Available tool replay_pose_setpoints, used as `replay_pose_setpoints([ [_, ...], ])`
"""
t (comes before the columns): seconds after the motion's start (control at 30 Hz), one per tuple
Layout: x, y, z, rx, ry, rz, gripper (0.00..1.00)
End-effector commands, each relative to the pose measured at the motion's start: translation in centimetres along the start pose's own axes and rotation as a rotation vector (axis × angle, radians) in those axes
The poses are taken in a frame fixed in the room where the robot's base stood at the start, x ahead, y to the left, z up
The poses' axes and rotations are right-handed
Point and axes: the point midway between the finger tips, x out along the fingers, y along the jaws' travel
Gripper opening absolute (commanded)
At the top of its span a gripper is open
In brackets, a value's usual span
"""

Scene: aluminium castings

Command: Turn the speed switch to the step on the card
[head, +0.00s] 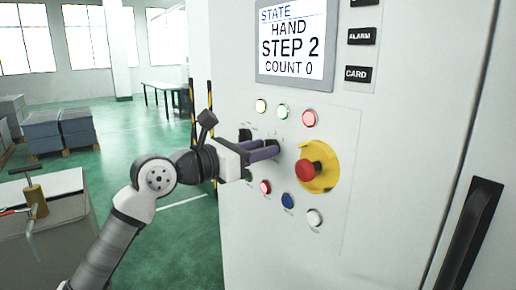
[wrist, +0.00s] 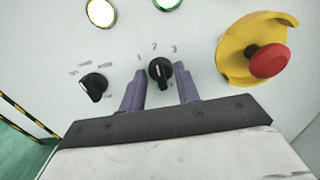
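The speed switch (wrist: 160,72) is a black knob with the marks 1, 2 and 3 above it in the wrist view. Its pale pointer line appears to face up, near the 2. My gripper (wrist: 159,88) has its two purple fingers apart, one on each side of the knob, with gaps showing. In the head view my gripper (head: 276,148) is at the panel and hides the switch. The display (head: 292,40) reads STATE, HAND, STEP 2, COUNT 0. A black CARD label (head: 357,73) is right of the display; no step number shows there.
A red emergency button (head: 309,172) on a yellow plate is close to the right of my gripper. A second black knob (wrist: 94,86) is to the left. Lit buttons (head: 282,111) are above, and more buttons (head: 288,201) below. A black door handle (head: 469,237) stands out at the right.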

Motion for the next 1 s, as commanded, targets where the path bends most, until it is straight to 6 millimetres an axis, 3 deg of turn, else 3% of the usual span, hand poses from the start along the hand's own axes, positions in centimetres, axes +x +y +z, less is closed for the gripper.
replay_pose_setpoints([
  [0.03, -0.01, 0.0, 0.0, 0.0, 0.0, 0.0, 0.32],
  [0.3, -0.03, 0.0, 0.0, 0.0, 0.0, 0.0, 0.0],
  [0.67, -0.04, 0.0, -0.12, -0.034, 0.001, 0.0, 0.0],
  [1.0, -0.03, 0.11, -0.32, -0.247, 0.002, 0.001, 0.0],
])
